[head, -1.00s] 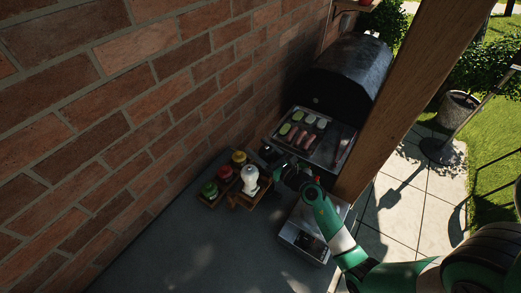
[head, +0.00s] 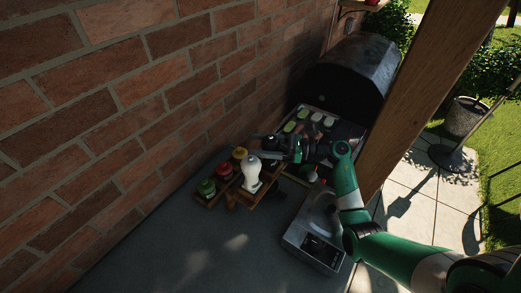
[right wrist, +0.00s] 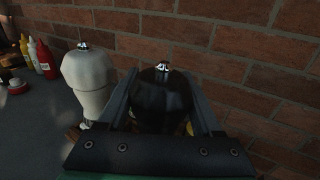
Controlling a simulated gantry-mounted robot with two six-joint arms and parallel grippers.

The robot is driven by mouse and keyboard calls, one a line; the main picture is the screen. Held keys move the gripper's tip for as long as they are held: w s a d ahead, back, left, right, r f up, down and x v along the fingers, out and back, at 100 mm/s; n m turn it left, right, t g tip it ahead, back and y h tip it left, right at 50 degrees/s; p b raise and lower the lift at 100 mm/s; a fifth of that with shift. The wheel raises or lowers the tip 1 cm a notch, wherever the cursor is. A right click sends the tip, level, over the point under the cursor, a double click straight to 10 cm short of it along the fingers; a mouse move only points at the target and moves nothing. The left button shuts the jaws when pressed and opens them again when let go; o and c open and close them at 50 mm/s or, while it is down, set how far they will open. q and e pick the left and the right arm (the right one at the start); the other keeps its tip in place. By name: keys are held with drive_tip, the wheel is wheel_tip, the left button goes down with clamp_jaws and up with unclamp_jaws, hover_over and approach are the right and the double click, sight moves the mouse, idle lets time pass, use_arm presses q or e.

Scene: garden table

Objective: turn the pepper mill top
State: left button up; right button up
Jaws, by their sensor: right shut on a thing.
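The dark pepper mill (right wrist: 162,105) with a small silver knob on top stands upright between the fingers of my right gripper (right wrist: 162,112) in the right wrist view. The fingers are shut on its rounded top from both sides. In the head view my right gripper (head: 266,153) reaches in from the right at the mill, which is mostly hidden there by the gripper. A white mill (head: 251,174) with a silver knob stands close beside it, and it also shows in the right wrist view (right wrist: 90,80). My left gripper is not in view.
Jars with green (head: 207,188), red (head: 224,169) and yellow (head: 239,154) lids stand by the brick wall (head: 110,90). A silver boxy device (head: 318,240) sits at right. A grill (head: 350,75) with food stands behind. Squeeze bottles (right wrist: 46,60) show at left in the wrist view.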

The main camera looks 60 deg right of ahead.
drive_tip(key=shift+a+f+n+g+y+b, duration=0.15)
drive_tip(key=shift+n+g+y+b, duration=0.15)
drive_tip(key=shift+n+y+b, duration=0.45)
drive_tip(key=o, duration=1.4)
